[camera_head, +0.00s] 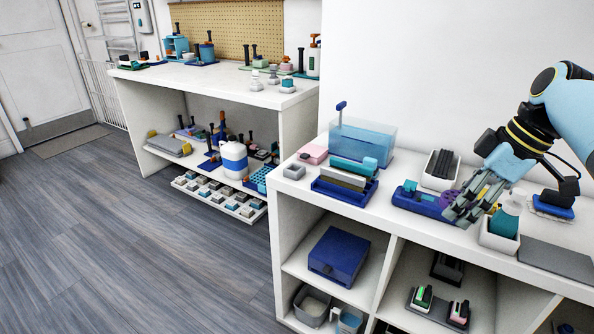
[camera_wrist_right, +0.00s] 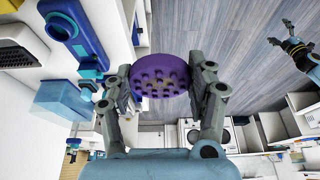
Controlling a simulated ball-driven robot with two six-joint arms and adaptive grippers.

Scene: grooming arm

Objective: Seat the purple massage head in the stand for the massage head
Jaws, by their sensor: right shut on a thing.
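The purple massage head (camera_wrist_right: 160,75) is a round, knobbed disc between the fingers of my right gripper (camera_wrist_right: 160,80), which is shut on it. In the head view, the right gripper (camera_head: 458,210) hides most of the massage head (camera_head: 449,196). A long blue holder (camera_head: 424,205) with a light blue post, seemingly the stand, lies on the shelf top just left of the gripper. In the right wrist view the blue holder (camera_wrist_right: 77,32), with a round recess, is at upper left, apart from the massage head. My left gripper (camera_wrist_right: 280,33) shows small at upper right, fingers spread and empty.
A white cup (camera_head: 497,238) with a teal item stands right of the gripper, beside a grey mat (camera_head: 558,260). A black-and-white box (camera_head: 440,168) stands behind the holder. A blue tray (camera_head: 344,189) is to the left. The shelf's front edge is close.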

